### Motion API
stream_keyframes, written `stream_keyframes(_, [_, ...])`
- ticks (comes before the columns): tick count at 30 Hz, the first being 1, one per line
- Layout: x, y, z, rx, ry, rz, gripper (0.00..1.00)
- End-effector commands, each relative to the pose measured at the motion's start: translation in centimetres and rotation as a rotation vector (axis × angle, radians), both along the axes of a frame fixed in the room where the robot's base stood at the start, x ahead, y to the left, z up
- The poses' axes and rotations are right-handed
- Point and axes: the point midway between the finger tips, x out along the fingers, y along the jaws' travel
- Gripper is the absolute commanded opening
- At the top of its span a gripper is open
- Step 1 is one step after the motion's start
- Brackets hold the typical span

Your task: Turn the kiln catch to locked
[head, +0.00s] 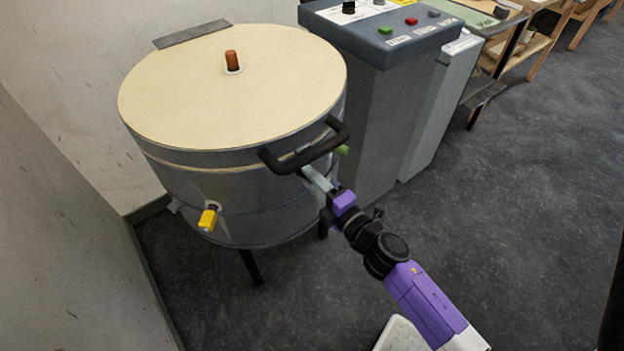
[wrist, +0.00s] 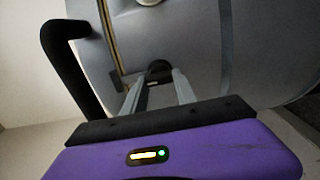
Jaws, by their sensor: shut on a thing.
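The kiln (head: 190,180) is a round grey drum with a closed cream lid (head: 180,100), and a black bar handle (head: 305,155) sticks out at its front right. My gripper (head: 309,174) reaches in just below this handle. In the wrist view my gripper (wrist: 158,82) has its two pale fingers shut on a small dark piece against the kiln wall, which looks like the kiln catch (wrist: 158,70). The handle (wrist: 72,60) stands to the left there, apart from the fingers. In the head view the catch is hidden by the handle and my gripper. I cannot tell which way it is turned.
A yellow plug (head: 208,217) sticks out of the kiln's left front, and an orange-brown knob (head: 232,62) stands on the lid. A grey control cabinet (head: 385,90) with coloured buttons stands close at the right. Open dark floor (head: 510,200) lies to the right.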

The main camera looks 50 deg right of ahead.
Motion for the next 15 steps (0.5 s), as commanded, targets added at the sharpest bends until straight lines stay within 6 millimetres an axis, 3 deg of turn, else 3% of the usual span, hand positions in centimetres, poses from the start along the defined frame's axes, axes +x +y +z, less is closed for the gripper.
stream_keyframes(1, [-0.06,0.08,-0.19,-0.002,0.004,0.001,0.0])
stream_keyframes(2, [-0.06,0.08,-0.19,-0.002,0.004,0.001,0.39])
stream_keyframes(4, [-0.05,0.07,-0.16,-0.001,0.003,0.001,0.53])
stream_keyframes(15, [-0.25,0.07,-0.13,0.0,0.001,0.0,0.55])
